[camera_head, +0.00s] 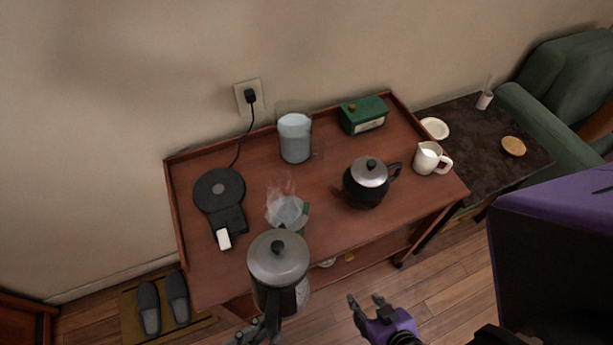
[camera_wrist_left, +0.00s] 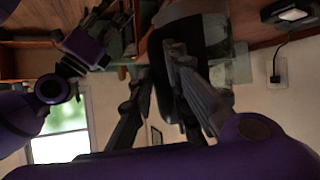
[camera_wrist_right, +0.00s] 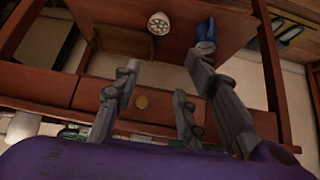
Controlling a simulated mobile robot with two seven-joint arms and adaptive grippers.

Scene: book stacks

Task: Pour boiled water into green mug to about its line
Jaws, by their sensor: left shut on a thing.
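A kettle with a grey lid and black knob (camera_head: 278,262) is in front of the cart's near edge in the head view. My left gripper (camera_head: 262,331) is shut on its black handle (camera_wrist_left: 178,55), seen between the fingers in the left wrist view. The green mug (camera_head: 305,209) stands on the cart top just behind the kettle, partly hidden by it. Its round opening looks pale, with steam above it. The mug's line and the kettle's spout are not clear. No stream of water is visible. My right gripper (camera_head: 367,305) is open and empty, in front of the cart.
On the wooden cart (camera_head: 240,272) are a black kettle base (camera_head: 218,188), a clear container (camera_head: 295,138), a green box (camera_head: 363,115), a black teapot (camera_head: 369,181) and a white jug (camera_head: 430,158). A dark side table (camera_head: 478,142) stands to the right.

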